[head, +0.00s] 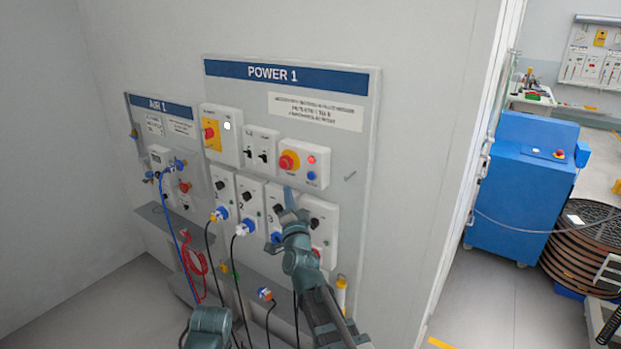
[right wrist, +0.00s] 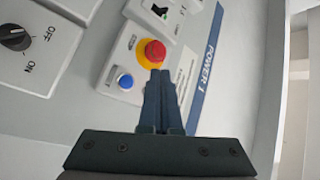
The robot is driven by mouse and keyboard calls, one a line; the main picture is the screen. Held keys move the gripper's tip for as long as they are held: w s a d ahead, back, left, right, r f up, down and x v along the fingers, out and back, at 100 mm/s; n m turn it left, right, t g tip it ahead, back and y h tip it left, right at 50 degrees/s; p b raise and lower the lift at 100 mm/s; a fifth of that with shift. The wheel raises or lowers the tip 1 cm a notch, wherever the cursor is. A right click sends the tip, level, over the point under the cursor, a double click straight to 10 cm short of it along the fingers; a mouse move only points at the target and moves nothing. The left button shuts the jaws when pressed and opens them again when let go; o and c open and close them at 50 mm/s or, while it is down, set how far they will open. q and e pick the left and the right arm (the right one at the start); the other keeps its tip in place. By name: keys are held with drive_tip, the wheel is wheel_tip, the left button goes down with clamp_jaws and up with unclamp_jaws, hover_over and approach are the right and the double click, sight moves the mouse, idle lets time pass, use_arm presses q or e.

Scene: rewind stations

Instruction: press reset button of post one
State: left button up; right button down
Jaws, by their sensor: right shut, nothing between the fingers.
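The POWER 1 panel (head: 360,160) stands on the wall in the head view. On it is a white box with a red emergency knob on a yellow ring (head: 289,162), a small red lamp (head: 311,160) and a blue button (head: 311,175). In the right wrist view the red knob (right wrist: 155,52) is just beyond the fingertips, and the blue button (right wrist: 125,81) is to their left. My right gripper (head: 289,196) is shut and empty, just below this box in the head view. Whether it touches anything I cannot tell. My left gripper is not in view.
Left of it hangs the AIR 1 panel (head: 160,108) with blue and red hoses. Numbered switch boxes with plugged cables (head: 221,212) sit below the buttons. A blue machine (head: 522,180) and a coiled stack (head: 580,250) stand at the right, past the wall edge.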

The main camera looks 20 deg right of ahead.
sight(307, 174)
drive_tip(key=shift+w+d, duration=0.85)
drive_tip(key=shift+d, duration=0.25)
drive_tip(key=shift+w+d, duration=0.85)
drive_tip(key=shift+d, duration=0.2)
drive_tip(key=shift+w+d, duration=0.85)
drive_tip(key=shift+d, duration=0.25)
drive_tip(key=shift+w+d, duration=0.25)
drive_tip(key=shift+d, duration=0.05)
drive_tip(key=shift+w+d, duration=0.25)
drive_tip(key=shift+d, duration=0.1)
idle(0.3)
drive_tip(key=shift+s+a, duration=0.1)
drive_tip(key=shift+a, duration=0.05)
idle(0.3)
drive_tip(key=shift+s+a, duration=0.4)
drive_tip(key=shift+a, duration=0.1)
drive_tip(key=shift+s+a, duration=0.8)
drive_tip(key=shift+a, duration=0.2)
drive_tip(key=shift+s+a, duration=0.75)
drive_tip(key=shift+a, duration=0.25)
